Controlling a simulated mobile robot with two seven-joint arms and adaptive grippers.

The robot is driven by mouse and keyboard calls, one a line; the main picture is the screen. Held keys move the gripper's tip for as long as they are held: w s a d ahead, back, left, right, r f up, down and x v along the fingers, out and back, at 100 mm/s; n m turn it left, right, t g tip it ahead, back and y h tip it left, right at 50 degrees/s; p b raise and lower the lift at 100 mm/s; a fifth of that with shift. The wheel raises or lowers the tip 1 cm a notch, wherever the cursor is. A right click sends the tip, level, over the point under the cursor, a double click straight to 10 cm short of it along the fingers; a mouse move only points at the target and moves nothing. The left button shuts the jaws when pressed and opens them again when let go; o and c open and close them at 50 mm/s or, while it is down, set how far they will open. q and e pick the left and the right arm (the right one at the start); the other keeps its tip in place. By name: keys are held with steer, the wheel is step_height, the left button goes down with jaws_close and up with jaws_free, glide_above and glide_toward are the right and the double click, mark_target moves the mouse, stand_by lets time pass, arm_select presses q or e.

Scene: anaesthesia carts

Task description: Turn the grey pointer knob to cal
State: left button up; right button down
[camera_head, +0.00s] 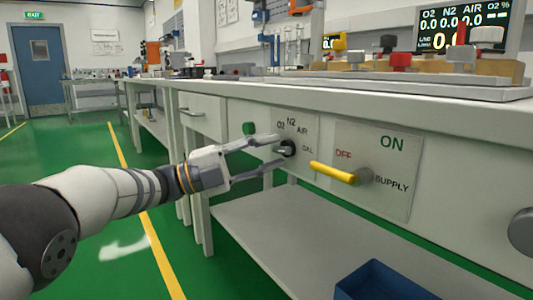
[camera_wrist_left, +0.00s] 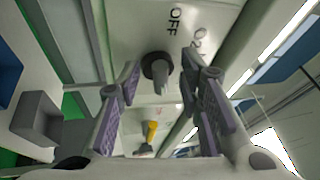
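The grey pointer knob (camera_head: 285,149) sits on a white panel on the bench front, with O2, N2, AIR and CAL lettered around it. In the left wrist view the knob (camera_wrist_left: 158,70) shows between the fingers, with OFF and O2 lettering above it. I cannot tell exactly which label its pointer faces. My left gripper (camera_head: 277,151) is open, one finger above and one below the knob in the head view. In the left wrist view the gripper (camera_wrist_left: 163,75) has a gap on both sides of the knob. My right gripper is not in view.
A yellow lever (camera_head: 333,172) on the OFF/ON supply panel (camera_head: 400,150) is just right of the knob. A lower shelf (camera_head: 285,240) and blue bin (camera_head: 385,281) are below. Colored knobs and a display stand on the benchtop.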

arm_select(q)
steer(key=v, duration=1.2)
